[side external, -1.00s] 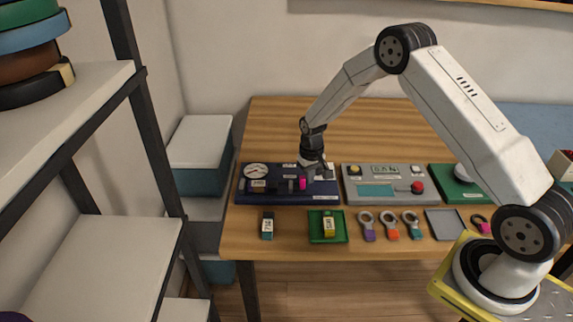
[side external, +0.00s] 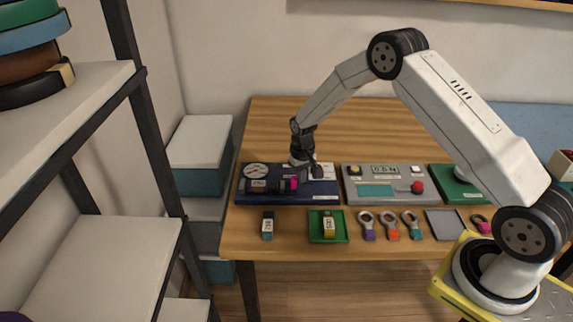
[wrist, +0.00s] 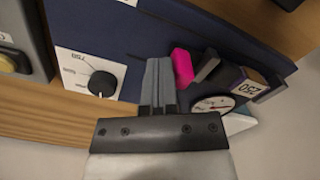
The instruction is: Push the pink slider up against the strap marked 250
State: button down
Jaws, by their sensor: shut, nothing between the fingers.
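The pink slider (side external: 294,182) sits on the dark blue board (side external: 325,198) and also shows in the wrist view (wrist: 182,67). The strap marked 250 (wrist: 250,87) is wrapped on the same rail, beyond the slider from my gripper; in the side view it is left of the slider (side external: 258,186). A dark block (wrist: 207,66) stands between slider and strap, close beside the slider. My gripper (wrist: 158,64) is shut and empty, its fingers just beside the slider on the side away from the strap. I cannot tell whether they touch it.
A round gauge (wrist: 213,104) lies near the strap on the board. A black knob (wrist: 102,83) on a white plate is left of my fingers in the wrist view. A grey panel (side external: 390,197) with a red button stands to the right; a green tray (side external: 314,237) is in front.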

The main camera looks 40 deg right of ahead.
jog(key=shift+w+a, duration=0.7)
jog(key=shift+w, duration=0.05)
dwell(0.3)
jog(key=shift+s+d, duration=0.2)
jog(key=shift+s+d, duration=0.2)
jog(key=shift+s, duration=0.05)
dwell(0.3)
notch_tip(320, 180, up, 11)
dwell(1.2)
